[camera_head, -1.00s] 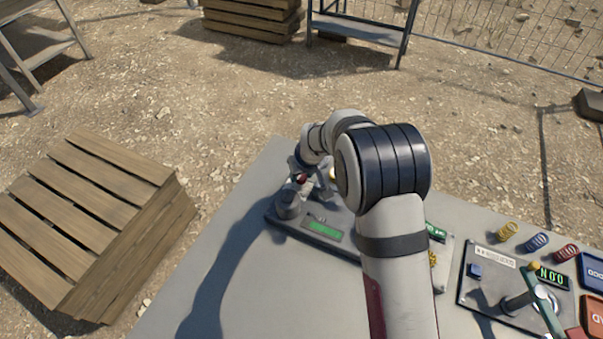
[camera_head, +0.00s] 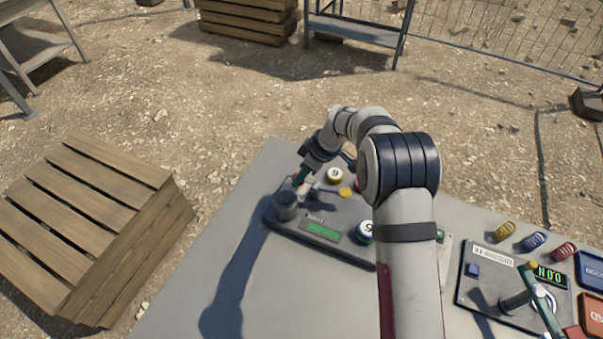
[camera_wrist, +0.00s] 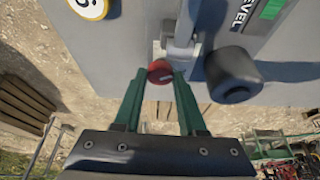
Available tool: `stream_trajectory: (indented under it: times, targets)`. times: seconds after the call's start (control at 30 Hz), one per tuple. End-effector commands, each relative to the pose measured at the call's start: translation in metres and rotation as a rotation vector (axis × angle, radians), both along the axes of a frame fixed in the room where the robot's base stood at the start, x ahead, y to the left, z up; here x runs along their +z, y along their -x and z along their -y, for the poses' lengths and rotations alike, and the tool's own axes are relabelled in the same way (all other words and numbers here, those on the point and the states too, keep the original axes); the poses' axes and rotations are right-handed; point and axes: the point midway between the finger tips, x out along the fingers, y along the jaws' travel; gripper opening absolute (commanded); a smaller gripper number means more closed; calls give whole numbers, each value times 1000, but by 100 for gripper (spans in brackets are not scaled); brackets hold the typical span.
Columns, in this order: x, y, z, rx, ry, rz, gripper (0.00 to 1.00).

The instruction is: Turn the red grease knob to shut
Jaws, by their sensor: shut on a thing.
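The red grease knob (camera_wrist: 160,72) is a small round red piece at the end of a short grey arm in the wrist view. My gripper (camera_wrist: 159,78) has two green fingers, shut on the red knob, one on each side. In the head view my gripper (camera_head: 300,182) is at the left end of the dark control panel (camera_head: 347,207), tilted down to the left. The knob is mostly hidden there. How far it is turned cannot be told.
A dark cylinder (camera_head: 286,206) stands close beside my gripper, also in the wrist view (camera_wrist: 233,75). Round numbered dials (camera_head: 335,175) and a green display (camera_head: 323,229) are on the panel. A second panel (camera_head: 488,290) is at right. The table's left part is clear.

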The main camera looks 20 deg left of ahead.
Motion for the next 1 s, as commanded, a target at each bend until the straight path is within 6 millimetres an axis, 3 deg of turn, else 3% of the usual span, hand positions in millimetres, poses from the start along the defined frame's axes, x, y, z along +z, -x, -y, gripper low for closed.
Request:
stream_trajectory:
  times: [0.67, 0.7, 0.83, 1.0]
  targets:
    - [-1, 0, 2, 56, 4, -1, 0]
    - [-1, 0, 2, 56, 4, -1, 46]
    - [-1, 0, 1, 56, 3, -1, 69]
    - [-1, 0, 1, 55, 2, 0, 70]
